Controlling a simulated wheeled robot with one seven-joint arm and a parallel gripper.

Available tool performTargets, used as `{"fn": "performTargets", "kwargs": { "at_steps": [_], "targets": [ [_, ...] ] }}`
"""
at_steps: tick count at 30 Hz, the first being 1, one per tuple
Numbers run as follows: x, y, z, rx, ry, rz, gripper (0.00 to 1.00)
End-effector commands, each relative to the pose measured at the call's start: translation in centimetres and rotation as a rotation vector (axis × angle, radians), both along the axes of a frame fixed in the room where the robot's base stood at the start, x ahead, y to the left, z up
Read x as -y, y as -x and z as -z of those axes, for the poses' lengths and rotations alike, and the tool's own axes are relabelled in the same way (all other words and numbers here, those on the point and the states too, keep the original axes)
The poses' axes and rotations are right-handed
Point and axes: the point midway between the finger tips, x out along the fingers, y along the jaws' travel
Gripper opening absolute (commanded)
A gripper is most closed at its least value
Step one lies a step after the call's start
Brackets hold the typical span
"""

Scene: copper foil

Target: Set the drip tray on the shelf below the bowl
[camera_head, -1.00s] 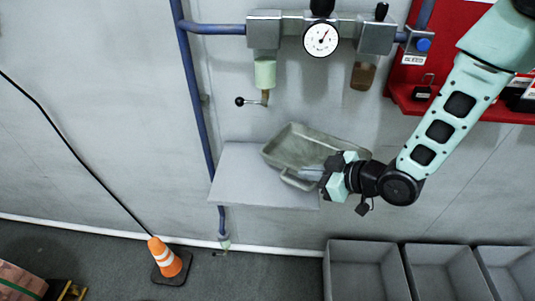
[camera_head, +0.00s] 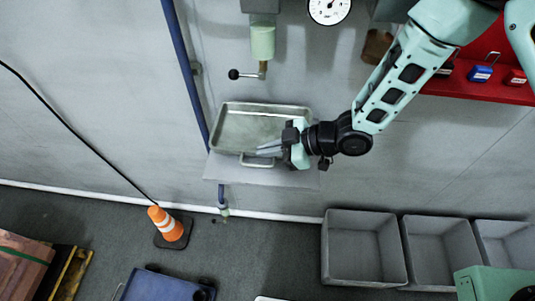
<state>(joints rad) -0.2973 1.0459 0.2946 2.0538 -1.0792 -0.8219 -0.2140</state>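The drip tray (camera_head: 262,128), a shallow grey metal pan with a wire handle at its front, is over the pale grey wall shelf (camera_head: 225,172). It looks nearly level and square to the shelf, hiding its back part. I cannot tell whether it rests fully on the surface. The pale green bowl (camera_head: 262,42) hangs on the wall above the tray, with a black-knobbed drain lever under it. My gripper (camera_head: 268,151) reaches in from the right, its fingers at the tray's front handle and seemingly closed on it. The exact finger contact is small and partly hidden.
A blue pipe (camera_head: 183,75) runs down the wall left of the shelf. A brown bowl (camera_head: 377,47) and a red lock shelf (camera_head: 500,85) are at right. Grey bins (camera_head: 363,250), an orange cone (camera_head: 165,225) and a blue cart (camera_head: 170,285) stand on the floor.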

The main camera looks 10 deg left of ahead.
Motion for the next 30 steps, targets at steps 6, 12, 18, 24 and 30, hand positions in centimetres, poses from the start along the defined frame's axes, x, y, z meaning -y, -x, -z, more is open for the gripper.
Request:
{"fn": "performTargets", "kwargs": {
  "at_steps": [6,12,18,24,30],
  "targets": [
    [0.0,0.0,2.8,-0.001,-0.001,-0.001,0.0],
    [0.0,0.0,3.3,0.002,-0.001,0.0,0.0],
    [0.0,0.0,3.5,0.002,-0.001,0.0,0.0],
    [0.0,0.0,3.6,0.0,0.001,0.0,0.24],
    [0.0,0.0,3.6,0.0,0.001,0.0,0.24]
  ]
}}
